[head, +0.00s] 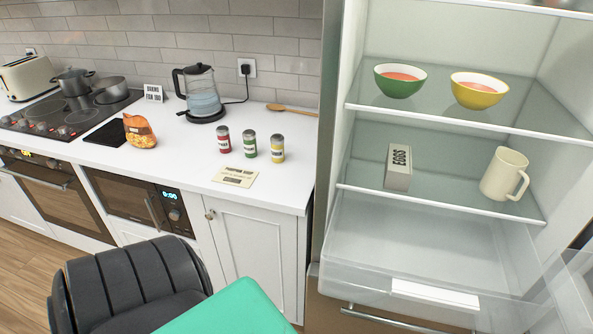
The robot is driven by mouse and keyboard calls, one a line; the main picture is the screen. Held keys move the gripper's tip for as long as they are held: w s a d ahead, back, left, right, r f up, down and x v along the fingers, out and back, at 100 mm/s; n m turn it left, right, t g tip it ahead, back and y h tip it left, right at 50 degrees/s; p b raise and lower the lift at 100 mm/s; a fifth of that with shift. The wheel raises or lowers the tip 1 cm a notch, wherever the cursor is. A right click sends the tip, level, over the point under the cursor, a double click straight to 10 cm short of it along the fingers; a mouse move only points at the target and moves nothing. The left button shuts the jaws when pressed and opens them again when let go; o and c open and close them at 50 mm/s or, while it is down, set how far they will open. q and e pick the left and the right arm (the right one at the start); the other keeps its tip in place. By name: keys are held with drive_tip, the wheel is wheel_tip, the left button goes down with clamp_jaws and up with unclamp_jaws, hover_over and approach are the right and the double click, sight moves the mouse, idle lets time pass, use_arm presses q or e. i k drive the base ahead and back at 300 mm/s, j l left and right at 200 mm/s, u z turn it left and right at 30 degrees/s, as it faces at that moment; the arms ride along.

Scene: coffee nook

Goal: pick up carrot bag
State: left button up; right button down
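A small bag with orange contents and an orange-brown top (140,132) stands upright on the white counter, in the left part of the head view. It is the only bag I see and fits the carrot bag, but its print is too small to read. It stands just right of a dark flat panel, in front of the kettle. Nothing holds it. Neither my left nor my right gripper shows in the head view.
A glass kettle (203,95), several small jars (249,147), a card (236,177) and a wooden spoon (290,110) are on the counter. A stove with pots (75,82) is left.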

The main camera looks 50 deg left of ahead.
sight(139, 132)
drive_tip(key=u, duration=2.55)
drive_tip(key=i+j+z, duration=0.2)
drive_tip(key=z, duration=0.3)
drive_tip(key=i+j+z, duration=0.45)
drive_tip(key=k+l, duration=0.05)
drive_tip(key=k, duration=0.05)
